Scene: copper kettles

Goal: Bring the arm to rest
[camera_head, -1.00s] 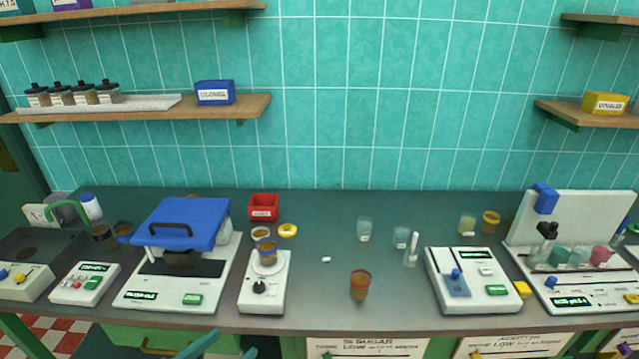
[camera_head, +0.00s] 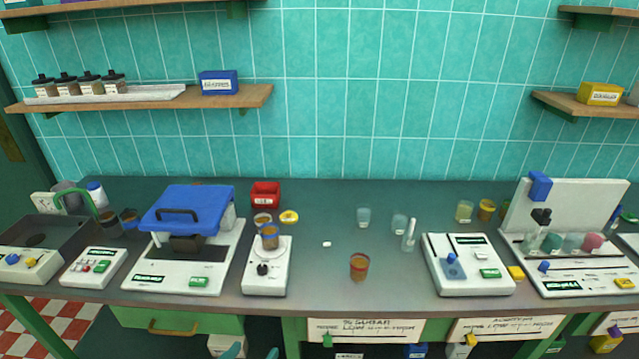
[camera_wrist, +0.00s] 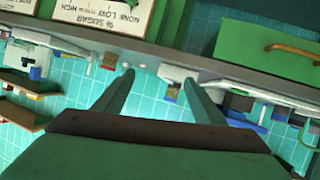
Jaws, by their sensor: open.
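My gripper (camera_wrist: 160,95) shows in the wrist view with two green fingers spread apart and nothing between them. The wrist picture is upside down, with the bench's front edge and drawer beyond the fingers. In the head view only the tips of my gripper (camera_head: 250,350) show at the bottom edge, in front of the bench and below its top. The rest of my arm is out of view.
The bench top (camera_head: 325,290) carries a blue-lidded machine (camera_head: 188,210), a small white device with a cup (camera_head: 267,265), an amber cup (camera_head: 359,267) near the front edge, and white instruments (camera_head: 468,265) at right. A drawer handle (camera_head: 172,327) juts out below.

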